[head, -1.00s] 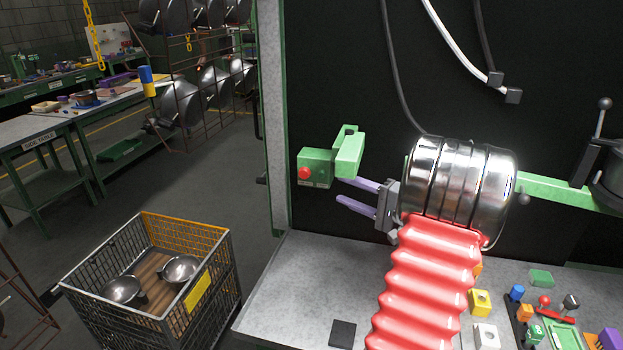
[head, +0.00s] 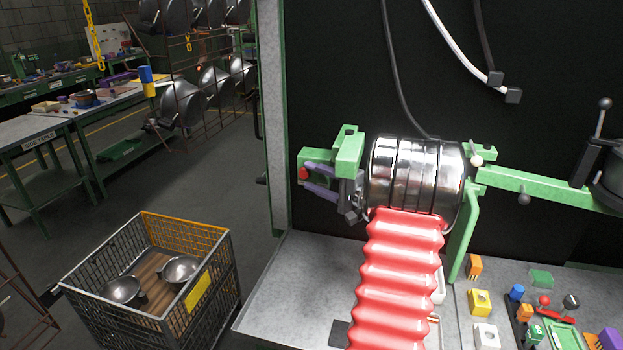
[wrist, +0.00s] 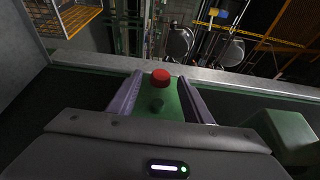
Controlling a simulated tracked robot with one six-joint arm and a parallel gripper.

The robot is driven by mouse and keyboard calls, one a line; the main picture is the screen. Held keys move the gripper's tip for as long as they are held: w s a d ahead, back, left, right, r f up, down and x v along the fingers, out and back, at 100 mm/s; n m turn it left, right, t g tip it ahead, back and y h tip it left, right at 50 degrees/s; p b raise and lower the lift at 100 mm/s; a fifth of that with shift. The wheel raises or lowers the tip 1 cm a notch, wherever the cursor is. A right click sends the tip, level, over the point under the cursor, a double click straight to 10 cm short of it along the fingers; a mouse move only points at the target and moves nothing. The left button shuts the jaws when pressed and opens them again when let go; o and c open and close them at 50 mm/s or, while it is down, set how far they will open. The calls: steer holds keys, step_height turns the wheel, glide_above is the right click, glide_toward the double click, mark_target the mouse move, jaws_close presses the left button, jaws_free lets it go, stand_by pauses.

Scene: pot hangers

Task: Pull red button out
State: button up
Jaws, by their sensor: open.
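The red button (head: 304,173) sits on the left end of a green box (head: 318,156) on the machine's green frame. In the wrist view the red button (wrist: 161,76) stands at the far end of the green box (wrist: 160,104), between and slightly past my fingertips. My gripper (head: 312,180) is open, its two purple fingers reaching left alongside the green box. In the wrist view my gripper (wrist: 161,84) has one finger on each side of the box. The button looks untouched by the fingers.
A green bracket (head: 349,152) stands close above my gripper. A wire cart (head: 150,270) with metal bowls is at the lower left. A grey worktop (head: 290,290) lies below. Several coloured buttons and levers sit at the lower right.

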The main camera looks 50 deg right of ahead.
steer(key=shift+w, duration=0.4)
jaws_close()
stand_by(0.4)
steer(key=shift+f, duration=0.1)
